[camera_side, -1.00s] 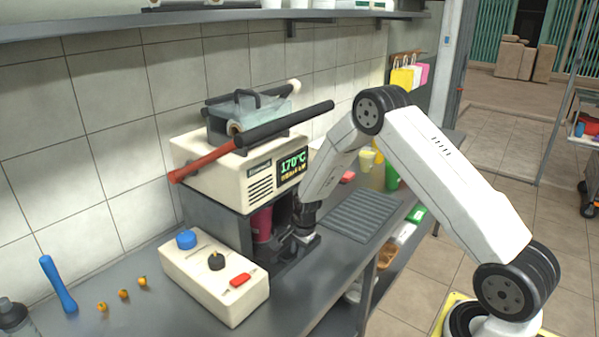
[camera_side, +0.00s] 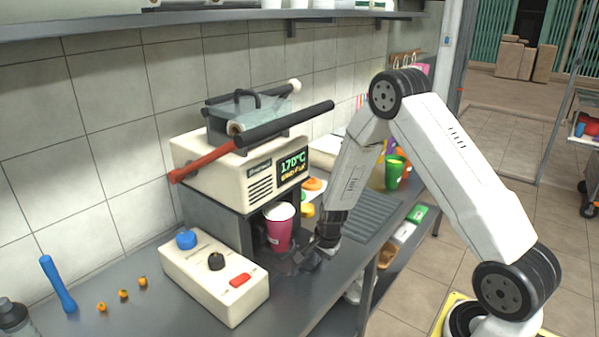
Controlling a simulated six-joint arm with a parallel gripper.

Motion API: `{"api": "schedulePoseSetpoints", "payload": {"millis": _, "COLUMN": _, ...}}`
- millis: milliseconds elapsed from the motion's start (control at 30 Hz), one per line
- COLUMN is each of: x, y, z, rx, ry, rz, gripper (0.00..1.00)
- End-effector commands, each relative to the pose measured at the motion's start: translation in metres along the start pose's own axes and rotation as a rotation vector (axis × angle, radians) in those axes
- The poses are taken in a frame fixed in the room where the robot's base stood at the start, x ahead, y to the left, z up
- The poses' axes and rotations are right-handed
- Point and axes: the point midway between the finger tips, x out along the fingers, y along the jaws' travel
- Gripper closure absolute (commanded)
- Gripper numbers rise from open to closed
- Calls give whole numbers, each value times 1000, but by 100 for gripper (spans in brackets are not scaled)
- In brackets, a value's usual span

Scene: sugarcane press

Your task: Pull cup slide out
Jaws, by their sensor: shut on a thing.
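The cup slide (camera_side: 284,262) is a dark flat tray at the foot of the press (camera_side: 240,172), partly out of its opening. A magenta cup (camera_side: 279,228) with a pale top stands upright on it, just in front of the opening. My gripper (camera_side: 314,258) is at the slide's front right, low near the counter, shut on the slide. The fingertips are small and dark here, so the exact grip is hard to see.
A cream control box (camera_side: 213,276) with blue, black and red controls stands at the front left. A ribbed drain mat (camera_side: 372,218) lies right of my gripper. A green cup (camera_side: 396,172) stands behind my arm. The counter edge is close in front.

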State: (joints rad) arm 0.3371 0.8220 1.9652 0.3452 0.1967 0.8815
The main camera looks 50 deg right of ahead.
Motion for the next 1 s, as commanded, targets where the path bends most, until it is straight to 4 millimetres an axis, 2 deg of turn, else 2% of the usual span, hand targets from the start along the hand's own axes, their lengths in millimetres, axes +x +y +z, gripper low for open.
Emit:
{"api": "schedulePoseSetpoints", "payload": {"millis": 100, "x": -3, "y": 14, "z": 0, "rx": 3, "ry": 2, "rz": 2, "gripper": 100}}
{"api": "schedulePoseSetpoints", "payload": {"millis": 200, "x": -4, "y": 19, "z": 0, "rx": 2, "ry": 4, "rz": 2, "gripper": 100}}
{"api": "schedulePoseSetpoints", "payload": {"millis": 533, "x": -4, "y": 20, "z": 0, "rx": 0, "ry": 6, "rz": 0, "gripper": 100}}
{"api": "schedulePoseSetpoints", "payload": {"millis": 567, "x": -4, "y": 20, "z": 0, "rx": 0, "ry": 6, "rz": 0, "gripper": 72}}
{"api": "schedulePoseSetpoints", "payload": {"millis": 633, "x": -4, "y": 20, "z": 0, "rx": 0, "ry": 5, "rz": 0, "gripper": 50}}
{"api": "schedulePoseSetpoints", "payload": {"millis": 667, "x": -4, "y": 20, "z": 0, "rx": 0, "ry": 5, "rz": 1, "gripper": 46}}
{"api": "schedulePoseSetpoints", "payload": {"millis": 1000, "x": -4, "y": 20, "z": 0, "rx": 0, "ry": 4, "rz": 2, "gripper": 46}}
